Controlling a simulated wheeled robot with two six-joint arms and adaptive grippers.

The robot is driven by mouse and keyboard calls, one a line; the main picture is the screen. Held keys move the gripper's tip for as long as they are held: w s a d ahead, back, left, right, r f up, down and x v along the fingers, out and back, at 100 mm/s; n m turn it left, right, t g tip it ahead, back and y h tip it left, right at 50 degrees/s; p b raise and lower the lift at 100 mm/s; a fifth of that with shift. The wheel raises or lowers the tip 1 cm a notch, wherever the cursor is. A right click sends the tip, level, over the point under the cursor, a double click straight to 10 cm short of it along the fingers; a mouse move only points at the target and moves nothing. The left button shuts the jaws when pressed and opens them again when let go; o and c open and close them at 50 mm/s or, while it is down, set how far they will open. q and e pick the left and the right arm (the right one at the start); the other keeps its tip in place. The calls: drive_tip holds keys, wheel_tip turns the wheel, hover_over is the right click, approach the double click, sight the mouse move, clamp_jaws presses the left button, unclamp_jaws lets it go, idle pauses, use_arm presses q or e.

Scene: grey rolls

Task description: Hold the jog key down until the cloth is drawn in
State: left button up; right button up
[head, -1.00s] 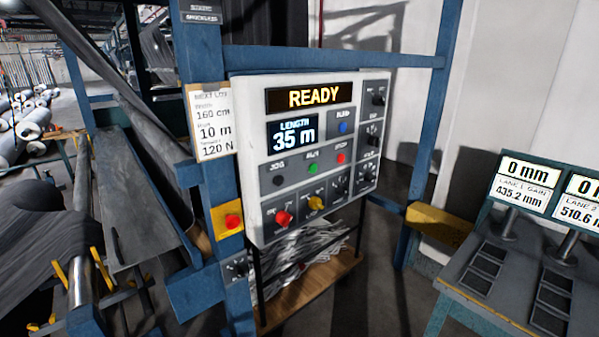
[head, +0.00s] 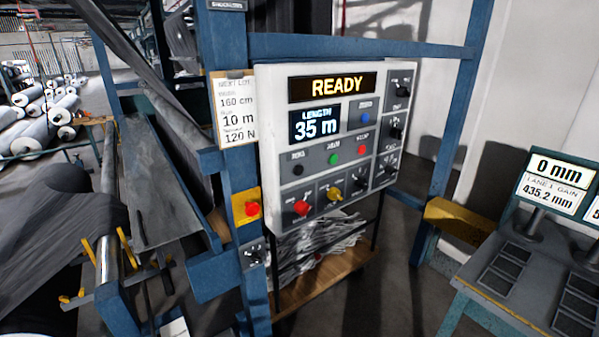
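The control panel (head: 420,85) is a pale box on a blue frame in the middle of the head view. Its display (head: 334,87) reads READY, and its length display (head: 316,125) reads 35 m. The jog key (head: 297,170) is a small black button at the left of the button row. A green button (head: 334,159) and a red button (head: 361,150) sit to its right. Dark grey cloth (head: 40,215) hangs over rollers at the left. Neither gripper is in view, and nothing touches the panel.
A red emergency button (head: 252,208) on a yellow plate sits on the blue post (head: 222,170) left of the panel. A lot card (head: 236,110) reads 160 cm, 10 m, 120 N. A bench (head: 515,305) with gauges stands at the right. Rolls (head: 45,110) lie at the far left.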

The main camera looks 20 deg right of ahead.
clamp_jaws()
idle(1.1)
